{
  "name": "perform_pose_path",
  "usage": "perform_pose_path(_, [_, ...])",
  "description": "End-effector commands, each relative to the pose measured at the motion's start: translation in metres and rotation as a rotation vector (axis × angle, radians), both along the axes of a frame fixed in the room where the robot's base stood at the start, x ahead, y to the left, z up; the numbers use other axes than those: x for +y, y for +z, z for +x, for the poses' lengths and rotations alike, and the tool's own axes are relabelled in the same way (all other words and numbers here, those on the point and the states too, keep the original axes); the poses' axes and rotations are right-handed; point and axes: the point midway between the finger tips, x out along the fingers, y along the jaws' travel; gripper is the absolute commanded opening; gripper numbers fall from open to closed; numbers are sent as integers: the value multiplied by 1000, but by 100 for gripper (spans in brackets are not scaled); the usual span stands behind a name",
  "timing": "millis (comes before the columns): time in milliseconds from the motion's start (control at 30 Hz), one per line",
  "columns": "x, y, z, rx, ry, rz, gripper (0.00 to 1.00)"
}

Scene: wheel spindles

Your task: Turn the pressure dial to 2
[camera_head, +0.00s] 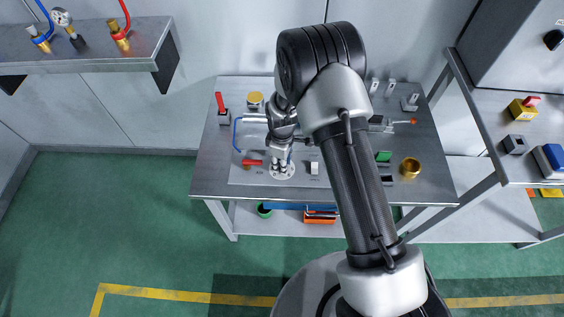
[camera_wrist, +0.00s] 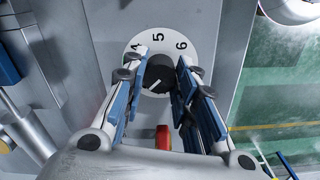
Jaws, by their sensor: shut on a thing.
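The pressure dial is a black round knob (camera_wrist: 158,72) on a white number plate (camera_wrist: 160,42). In the wrist view the numbers 4, 5 and 6 show along the plate's top edge; the 2 is out of sight, the lower plate hidden by the knob and gripper. A short white mark shows on the knob's face toward its lower part; which number it points at I cannot tell. My gripper (camera_wrist: 160,80) is shut on the knob, one blue-padded finger on each side. In the head view my gripper (camera_head: 282,166) reaches down onto the dial plate (camera_head: 272,174) on the bench.
On the metal bench (camera_head: 215,180), a red-handled valve (camera_head: 252,162) lies left of the dial and a white switch (camera_head: 314,168) right of it.

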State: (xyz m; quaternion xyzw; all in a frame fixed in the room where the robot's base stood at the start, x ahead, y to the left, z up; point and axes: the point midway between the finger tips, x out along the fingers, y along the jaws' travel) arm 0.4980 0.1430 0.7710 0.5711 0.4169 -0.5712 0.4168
Motion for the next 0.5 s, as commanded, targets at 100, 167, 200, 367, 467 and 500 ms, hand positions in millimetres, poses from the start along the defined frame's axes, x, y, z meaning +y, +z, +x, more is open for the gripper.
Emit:
perform_pose_path(100, [0, 0, 0, 0, 39, 0, 3])
perform_pose_path(167, [0, 0, 0, 0, 55, 0, 3])
perform_pose_path(200, [0, 0, 0, -1, 62, 0, 3])
perform_pose_path(367, [0, 0, 0, -1, 79, 0, 3])
perform_pose_path(467, [0, 0, 0, -1, 81, 0, 3])
perform_pose_path(500, [0, 0, 0, -1, 81, 0, 3])
